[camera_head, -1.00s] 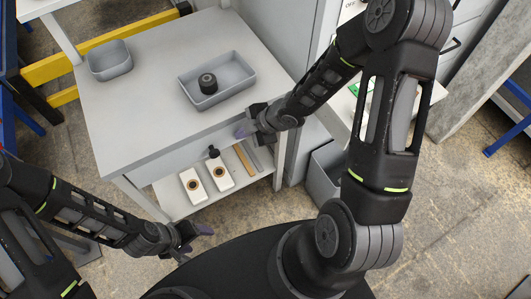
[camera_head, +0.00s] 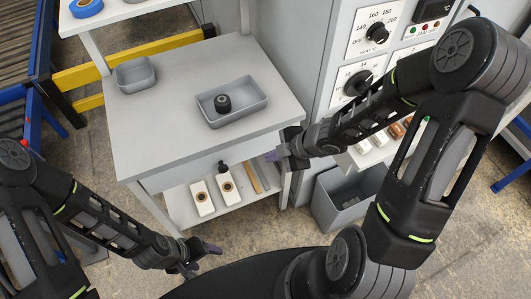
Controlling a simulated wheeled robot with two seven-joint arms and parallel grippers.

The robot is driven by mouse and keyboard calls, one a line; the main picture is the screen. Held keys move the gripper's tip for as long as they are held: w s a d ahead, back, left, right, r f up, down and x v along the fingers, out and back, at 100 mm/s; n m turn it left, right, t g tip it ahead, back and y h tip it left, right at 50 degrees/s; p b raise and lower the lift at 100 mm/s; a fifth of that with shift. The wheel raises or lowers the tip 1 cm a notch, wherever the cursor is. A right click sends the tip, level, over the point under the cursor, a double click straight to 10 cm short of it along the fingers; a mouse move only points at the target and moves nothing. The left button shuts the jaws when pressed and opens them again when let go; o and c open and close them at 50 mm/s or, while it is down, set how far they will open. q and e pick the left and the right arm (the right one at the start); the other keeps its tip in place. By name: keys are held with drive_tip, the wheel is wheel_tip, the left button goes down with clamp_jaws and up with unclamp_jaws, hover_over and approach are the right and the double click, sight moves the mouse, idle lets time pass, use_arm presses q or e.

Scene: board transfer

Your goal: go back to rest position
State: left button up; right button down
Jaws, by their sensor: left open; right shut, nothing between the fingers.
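My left gripper (camera_head: 203,256) is open and empty, low at the front left of the grey table, over the floor. My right gripper (camera_head: 278,156) is shut with nothing in it, by the table's right front corner. It is apart from the tray on top. My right arm reaches in from the right and covers part of the machine behind it.
The grey table (camera_head: 150,130) bears a grey tray (camera_head: 247,111) with a black round part (camera_head: 222,103) and an empty bin (camera_head: 134,74). White blocks (camera_head: 202,199) lie on its lower shelf. A grey bin (camera_head: 347,207) stands right. A control panel (camera_head: 372,45) rises behind.

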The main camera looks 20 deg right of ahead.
drive_tip(key=shift+s+d+r, duration=0.1)
idle(0.6)
drive_tip(key=s+a+f+m+g+b, duration=0.1)
drive_tip(key=s+a+f+m+g, duration=0.1)
drive_tip(key=s+a+f+m, duration=0.4)
drive_tip(key=s+a+f+m+g+h+b, duration=0.1)
drive_tip(key=s+a+f+m+g, duration=0.2)
drive_tip(key=s+f+m, duration=0.7)
drive_tip(key=a+f+m, duration=0.1)
drive_tip(key=a+m, duration=0.1)
drive_tip(key=m, duration=0.1)
drive_tip(key=shift+s+a, duration=0.25)
drive_tip(key=shift+a, duration=0.15)
